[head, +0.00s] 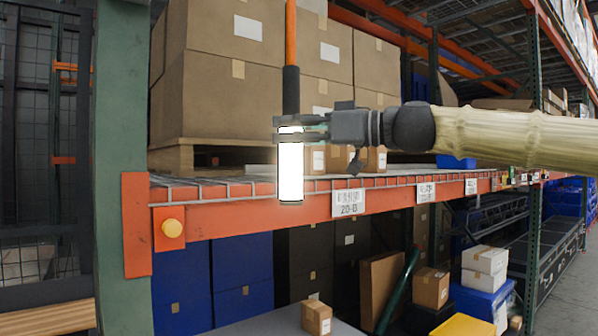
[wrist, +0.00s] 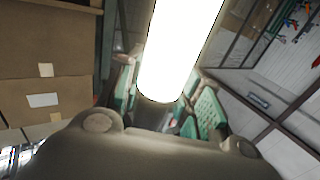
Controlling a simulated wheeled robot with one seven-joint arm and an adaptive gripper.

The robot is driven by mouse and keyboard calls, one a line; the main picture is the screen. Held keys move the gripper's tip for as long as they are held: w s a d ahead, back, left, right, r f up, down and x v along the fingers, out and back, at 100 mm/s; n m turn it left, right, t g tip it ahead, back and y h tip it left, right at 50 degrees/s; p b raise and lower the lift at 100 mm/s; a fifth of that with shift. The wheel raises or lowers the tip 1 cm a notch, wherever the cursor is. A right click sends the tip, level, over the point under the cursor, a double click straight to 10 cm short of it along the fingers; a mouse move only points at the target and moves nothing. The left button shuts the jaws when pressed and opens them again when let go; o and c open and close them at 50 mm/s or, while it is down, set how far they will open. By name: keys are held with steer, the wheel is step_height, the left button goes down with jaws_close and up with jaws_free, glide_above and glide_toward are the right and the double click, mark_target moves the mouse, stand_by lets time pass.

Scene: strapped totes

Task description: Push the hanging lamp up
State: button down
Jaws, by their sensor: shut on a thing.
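The hanging lamp (head: 291,172) is a bright white glowing tube with a black collar at its top. It hangs upright from an orange cord or rod with a black sleeve (head: 291,90), in front of the shelf. My gripper (head: 290,128) reaches in from the right and is shut on the lamp near its upper end, just below the black sleeve. In the wrist view the glowing tube (wrist: 180,50) passes between my green-padded fingers (wrist: 165,110). The far side of the grip is hidden by the tube and the fingers.
Large cardboard boxes (head: 225,95) sit on a wooden pallet behind the lamp. The orange shelf beam (head: 245,217) passes behind its lower end. A green rack post (head: 121,100) stands to the left. Blue totes (head: 243,275) and a small carton (head: 316,317) are below.

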mark_target(293, 69)
step_height(293, 69, up, 13)
steer(key=shift+d+p, duration=0.1)
steer(key=shift+p, duration=1.15)
steer(key=c, duration=1.4)
jaws_free()
steer(key=o, duration=0.3)
steer(key=shift+s+f, duration=0.1)
steer(key=shift+s+d+f, duration=0.1)
steer(key=shift+s, duration=0.05)
steer(key=shift+w+f, duration=0.35)
steer(key=v, duration=1.2)
steer(key=shift+r, duration=0.15)
